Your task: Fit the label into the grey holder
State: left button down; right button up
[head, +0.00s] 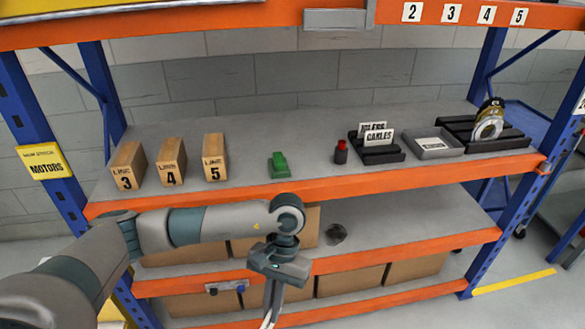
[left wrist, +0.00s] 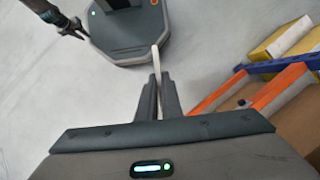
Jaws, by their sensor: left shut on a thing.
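My left gripper (head: 270,312) hangs in front of the shelves, below the middle shelf's front beam, fingers pointing down. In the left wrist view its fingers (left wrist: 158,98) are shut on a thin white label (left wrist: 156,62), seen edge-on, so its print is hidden. The label runs off the bottom of the head view. A grey holder (head: 336,19) sits on the orange top beam, left of the number plates, its face blank. The gripper is well below it and apart from it. What looks like my right gripper (left wrist: 74,29) shows small and dark in the left wrist view; its jaws are unclear.
The upper shelf (head: 245,150) bears wooden blocks (head: 170,162), a green block (head: 279,165), a red-topped object (head: 341,152), a black rack with labels (head: 377,151) and a grey tray (head: 433,153). Blue uprights (head: 487,60) flank it.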

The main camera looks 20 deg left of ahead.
aim_at(332, 27)
jog(key=i+l+u, duration=0.55)
jog(key=l+u, duration=0.15)
jog(key=l, duration=0.15)
jog(key=i+l+u, duration=0.2)
jog(key=l, duration=0.15)
jog(key=l+u, duration=0.25)
jog(key=i+l, duration=0.05)
jog(key=l, duration=0.05)
